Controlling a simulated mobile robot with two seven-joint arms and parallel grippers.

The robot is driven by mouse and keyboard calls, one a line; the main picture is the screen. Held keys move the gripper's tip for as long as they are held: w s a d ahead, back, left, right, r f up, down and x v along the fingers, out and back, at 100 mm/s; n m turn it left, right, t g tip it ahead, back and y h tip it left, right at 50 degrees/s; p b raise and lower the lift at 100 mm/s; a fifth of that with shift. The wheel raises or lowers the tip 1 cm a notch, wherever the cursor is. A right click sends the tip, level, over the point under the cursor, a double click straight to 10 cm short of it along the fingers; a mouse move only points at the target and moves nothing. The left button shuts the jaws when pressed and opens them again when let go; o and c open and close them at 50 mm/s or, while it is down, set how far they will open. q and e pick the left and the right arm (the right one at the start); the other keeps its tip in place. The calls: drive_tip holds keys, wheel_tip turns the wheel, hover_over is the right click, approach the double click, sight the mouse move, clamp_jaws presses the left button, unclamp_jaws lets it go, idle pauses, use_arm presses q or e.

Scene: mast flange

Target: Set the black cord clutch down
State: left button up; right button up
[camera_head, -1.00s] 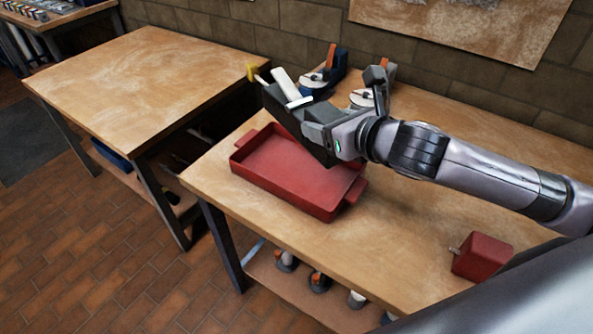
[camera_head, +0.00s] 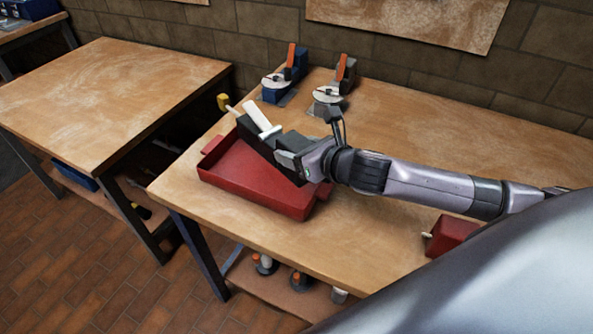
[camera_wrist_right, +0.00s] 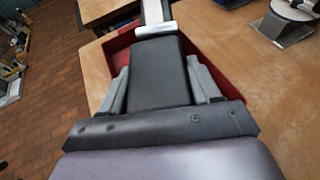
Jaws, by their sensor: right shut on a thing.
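In the right wrist view the clutch (camera_wrist_right: 158,78) lies between the two grey fingers, with red tray walls on both sides. My left gripper is not in view.
Two devices with white discs and orange handles, one blue (camera_head: 285,78) and one dark (camera_head: 336,87), stand behind the tray on the wooden table (camera_head: 425,125). A red block (camera_head: 449,236) sits at the right front. Another table (camera_head: 110,95) stands left across a gap.

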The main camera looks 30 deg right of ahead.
drive_tip(key=shift+f, duration=3.15)
drive_tip(key=shift+f, duration=0.15)
drive_tip(key=o, duration=1.3)
drive_tip(key=shift+o, duration=0.2)
drive_tip(key=v, duration=1.2)
drive_tip(key=shift+b, duration=0.3)
